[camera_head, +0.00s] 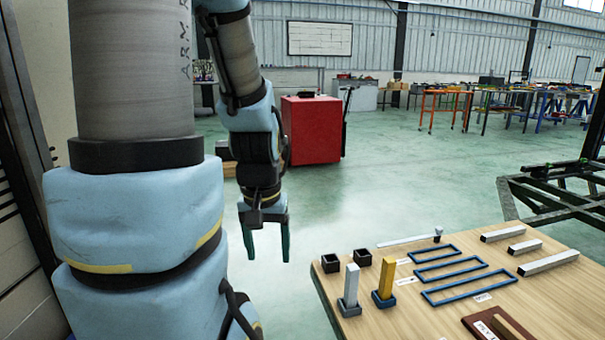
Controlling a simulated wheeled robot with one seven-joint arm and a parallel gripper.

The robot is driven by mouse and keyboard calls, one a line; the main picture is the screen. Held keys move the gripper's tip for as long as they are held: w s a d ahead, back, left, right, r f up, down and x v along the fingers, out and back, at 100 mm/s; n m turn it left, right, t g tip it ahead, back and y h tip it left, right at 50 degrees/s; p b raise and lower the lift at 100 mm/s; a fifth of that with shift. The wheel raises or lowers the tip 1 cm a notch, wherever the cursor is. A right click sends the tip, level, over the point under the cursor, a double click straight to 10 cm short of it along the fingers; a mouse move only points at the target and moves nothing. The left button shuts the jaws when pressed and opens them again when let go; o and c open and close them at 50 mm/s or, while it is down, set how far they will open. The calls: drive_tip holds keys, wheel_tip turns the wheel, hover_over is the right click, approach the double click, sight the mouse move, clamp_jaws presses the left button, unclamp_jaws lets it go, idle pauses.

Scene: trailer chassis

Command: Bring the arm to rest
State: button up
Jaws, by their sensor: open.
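My gripper (267,246) hangs down at the end of my arm, left of the wooden table (425,318). Its two dark green fingers are apart, with nothing between them. It is beyond the table's left edge in the picture, over the green floor, and touches nothing that I can see. My arm's large blue and grey links fill the left of the view.
The table holds two black cups (330,263), a grey upright block (350,290), a yellow upright block (386,283), blue frames (470,284) and several metal bars (548,262). A dark metal chassis (560,190) stands right. A red cabinet (312,130) stands behind. The floor between is clear.

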wheel_tip(320, 180, up, 14)
drive_tip(key=p, duration=1.2)
drive_tip(key=shift+r, duration=0.15)
